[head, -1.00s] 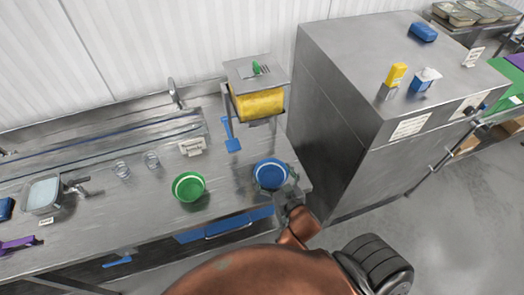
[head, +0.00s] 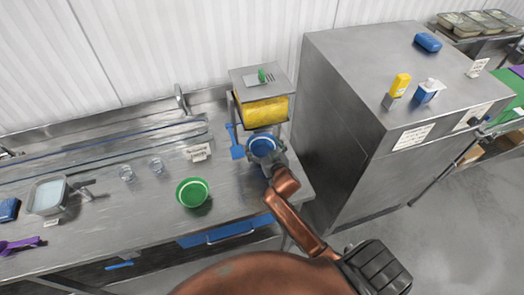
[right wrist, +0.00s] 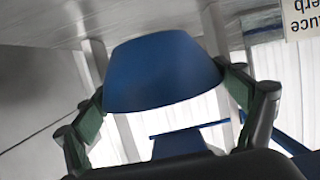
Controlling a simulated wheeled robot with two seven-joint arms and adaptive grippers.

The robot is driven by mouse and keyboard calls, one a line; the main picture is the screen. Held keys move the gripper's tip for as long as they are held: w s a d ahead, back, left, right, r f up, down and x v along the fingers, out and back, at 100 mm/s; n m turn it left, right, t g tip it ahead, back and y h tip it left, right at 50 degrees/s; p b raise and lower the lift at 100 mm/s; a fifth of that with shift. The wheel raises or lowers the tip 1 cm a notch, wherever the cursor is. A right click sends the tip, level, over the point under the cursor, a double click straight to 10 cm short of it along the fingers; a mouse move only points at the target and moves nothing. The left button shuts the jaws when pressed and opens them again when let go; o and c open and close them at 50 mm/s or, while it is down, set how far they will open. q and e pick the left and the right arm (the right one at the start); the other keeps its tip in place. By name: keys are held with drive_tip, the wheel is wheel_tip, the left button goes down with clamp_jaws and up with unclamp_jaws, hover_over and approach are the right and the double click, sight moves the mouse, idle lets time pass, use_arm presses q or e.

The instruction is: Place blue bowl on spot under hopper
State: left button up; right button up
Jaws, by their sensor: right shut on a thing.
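The blue bowl (head: 263,146) is in my right gripper (head: 268,158), right by the front of the hopper (head: 263,108) in the head view. The spot under the hopper is hidden by the bowl and the gripper. I cannot tell whether the bowl touches the counter. My left gripper is not in view.
A green bowl (head: 193,192) stands on the steel counter (head: 120,210) left of my right gripper. A blue scoop (head: 236,148) lies beside the hopper's left leg, and a sign (head: 198,152) stands left of it. A tall steel cabinet (head: 335,120) closes off the right.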

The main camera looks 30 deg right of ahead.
sight(260, 147)
drive_tip(key=shift+f, duration=1.75)
drive_tip(key=shift+f, duration=0.2)
drive_tip(key=o, duration=1)
drive_tip(key=shift+o, duration=0.2)
drive_tip(key=shift+r, duration=0.1)
drive_tip(key=shift+r, duration=0.2)
drive_tip(key=v, duration=1.2)
